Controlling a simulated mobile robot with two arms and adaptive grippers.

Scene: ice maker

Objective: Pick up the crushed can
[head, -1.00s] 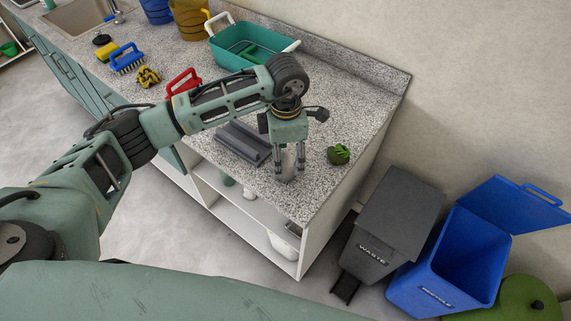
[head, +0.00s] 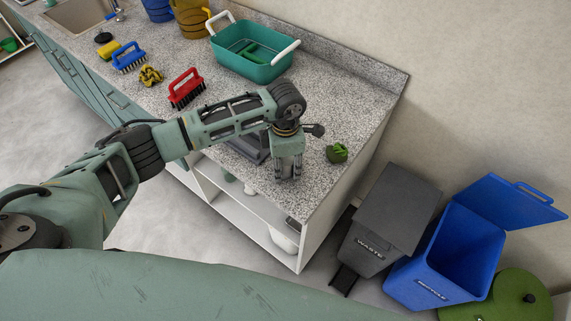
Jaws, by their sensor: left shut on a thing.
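My left gripper (head: 288,175) points down at the right end of the granite counter. It is shut on the crushed can (head: 288,166), a small greyish thing mostly hidden between its fingers. The can is at or just above the counter surface; I cannot tell whether it is touching. My right gripper is not in view.
A green lumpy item (head: 337,152) lies just right of my left gripper. A dark grey block (head: 246,146) is partly behind my arm. A red brush (head: 186,90) and teal basin (head: 250,60) stand farther back. A grey waste bin (head: 375,250) and open blue recycle bin (head: 440,255) stand right of the counter.

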